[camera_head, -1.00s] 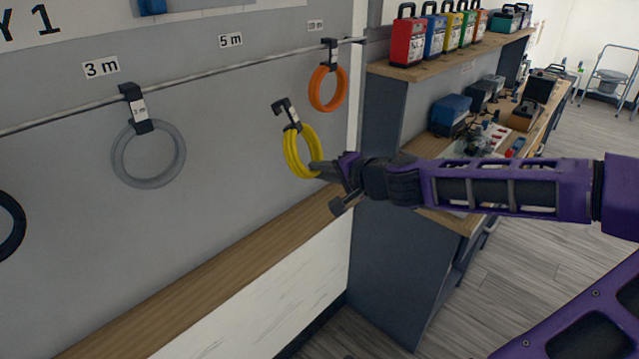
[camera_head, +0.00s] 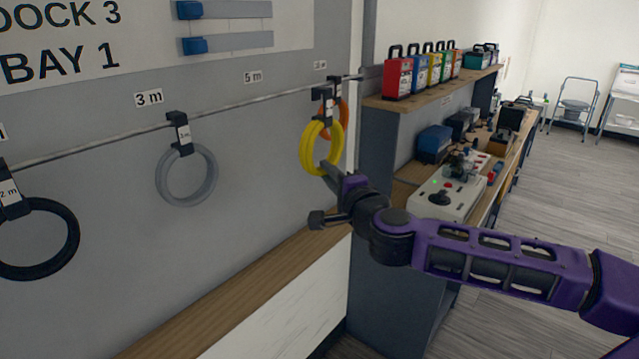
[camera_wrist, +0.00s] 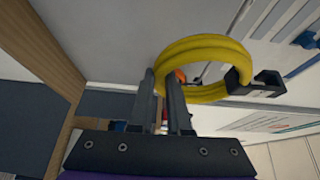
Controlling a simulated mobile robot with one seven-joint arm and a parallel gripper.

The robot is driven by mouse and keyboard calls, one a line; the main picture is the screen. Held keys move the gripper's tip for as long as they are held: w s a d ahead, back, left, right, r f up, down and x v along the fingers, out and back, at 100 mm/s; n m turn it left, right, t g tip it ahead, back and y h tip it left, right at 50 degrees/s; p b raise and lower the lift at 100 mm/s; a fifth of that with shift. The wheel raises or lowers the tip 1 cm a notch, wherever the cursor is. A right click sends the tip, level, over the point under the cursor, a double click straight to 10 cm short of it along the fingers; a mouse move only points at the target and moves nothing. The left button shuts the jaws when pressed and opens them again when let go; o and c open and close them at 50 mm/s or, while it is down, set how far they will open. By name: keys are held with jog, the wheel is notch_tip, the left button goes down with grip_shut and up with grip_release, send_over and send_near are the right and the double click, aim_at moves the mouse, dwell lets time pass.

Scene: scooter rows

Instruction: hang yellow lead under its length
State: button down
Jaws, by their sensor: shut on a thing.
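The yellow lead (camera_head: 309,146) is a coil hanging upright below a black hook with a tag (camera_head: 323,106). My gripper (camera_head: 330,172) is shut on the lower part of the coil. In the wrist view the yellow coil (camera_wrist: 205,45) passes at my fingertips (camera_wrist: 163,80), with its black hook (camera_wrist: 240,82) to the right. In the head view the hook overlaps the rail (camera_head: 225,101); I cannot tell whether they touch. The 5 m sign (camera_head: 253,77) is left of the lead, above a bare rail stretch. The tag is too small to read.
An orange lead (camera_head: 343,112) hangs at the rail's right end, partly hidden behind the yellow one. A grey lead (camera_head: 161,178) hangs under the 3 m sign (camera_head: 149,98). A black lead (camera_head: 72,240) hangs far left. A shelf unit (camera_head: 378,135) stands right.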

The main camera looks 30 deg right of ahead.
jog(key=w+a+b, duration=0.2)
jog(key=w, duration=0.4)
jog(key=w+a+f+b, duration=0.1)
jog(key=w+a+b, duration=0.2)
jog(key=w, duration=0.3)
jog(key=shift+w+f, duration=0.15)
jog(key=shift+w, duration=0.1)
dwell(1.0)
jog(key=c, duration=0.8)
grip_release()
jog(key=shift+f, duration=0.1)
jog(key=shift+s, duration=0.15)
